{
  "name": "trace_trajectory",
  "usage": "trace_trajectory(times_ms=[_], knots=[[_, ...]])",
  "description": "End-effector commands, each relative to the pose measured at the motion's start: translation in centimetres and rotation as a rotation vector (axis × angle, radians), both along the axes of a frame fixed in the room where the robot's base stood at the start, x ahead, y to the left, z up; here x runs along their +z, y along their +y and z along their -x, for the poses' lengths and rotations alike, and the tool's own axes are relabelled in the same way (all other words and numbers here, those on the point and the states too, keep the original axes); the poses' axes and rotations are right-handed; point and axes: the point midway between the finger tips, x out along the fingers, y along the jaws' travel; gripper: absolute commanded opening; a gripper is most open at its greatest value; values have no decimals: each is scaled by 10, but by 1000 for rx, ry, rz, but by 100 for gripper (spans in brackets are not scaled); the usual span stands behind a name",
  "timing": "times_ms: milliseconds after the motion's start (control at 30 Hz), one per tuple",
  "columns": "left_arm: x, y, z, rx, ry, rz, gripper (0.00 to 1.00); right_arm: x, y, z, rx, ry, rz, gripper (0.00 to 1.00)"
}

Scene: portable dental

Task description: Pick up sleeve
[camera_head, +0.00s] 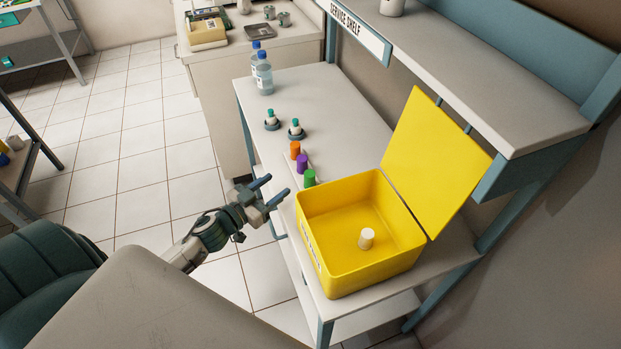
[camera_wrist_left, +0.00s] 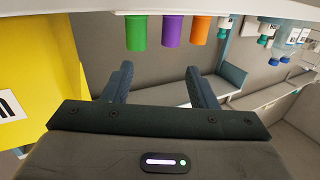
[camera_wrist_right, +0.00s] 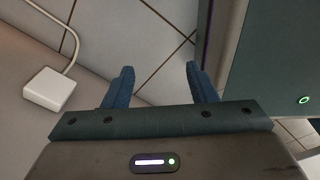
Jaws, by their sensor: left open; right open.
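Three small coloured cylinders stand in a row on the shelf table: orange (camera_head: 295,149), purple (camera_head: 303,163) and green (camera_head: 309,178). I cannot tell which thing the task calls the sleeve. A small white cylinder (camera_head: 366,238) stands inside the open yellow box (camera_head: 345,281). My left gripper (camera_head: 272,190) is open and empty, just off the table's left edge near the green cylinder. In the left wrist view the green (camera_wrist_left: 136,32), purple (camera_wrist_left: 173,30) and orange (camera_wrist_left: 200,30) cylinders show beyond the open fingers. My right gripper (camera_wrist_right: 160,74) is open and empty, seen only in its wrist view.
The box's yellow lid (camera_head: 435,160) stands open, leaning back. Two teal-topped items (camera_head: 272,120) (camera_head: 295,130) and clear bottles (camera_head: 263,75) stand farther back on the table (camera_head: 330,110). An upper shelf (camera_head: 470,75) overhangs on the right. A white block with a cable (camera_wrist_right: 48,90) lies near my right gripper.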

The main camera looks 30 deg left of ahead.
Motion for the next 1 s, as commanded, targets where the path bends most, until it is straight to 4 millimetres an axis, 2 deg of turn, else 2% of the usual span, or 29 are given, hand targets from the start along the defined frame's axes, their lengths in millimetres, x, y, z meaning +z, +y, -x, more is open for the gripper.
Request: trace_trajectory(times_ms=[133,333,600,867,1000], knots=[[-3,-1,-1,-154,-16,19,53,0,-1,0,1,1,2,52],[-3,-6,-3,-231,-17,36,53,4,-5,0,1,1,5,52],[-2,-25,-36,-230,-18,38,53,19,-11,0,4,1,11,52],[-2,-37,-52,-230,-16,36,53,27,-14,-1,5,0,15,52],[1,-52,-68,-230,-17,40,53,38,-13,-1,5,0,14,52]])
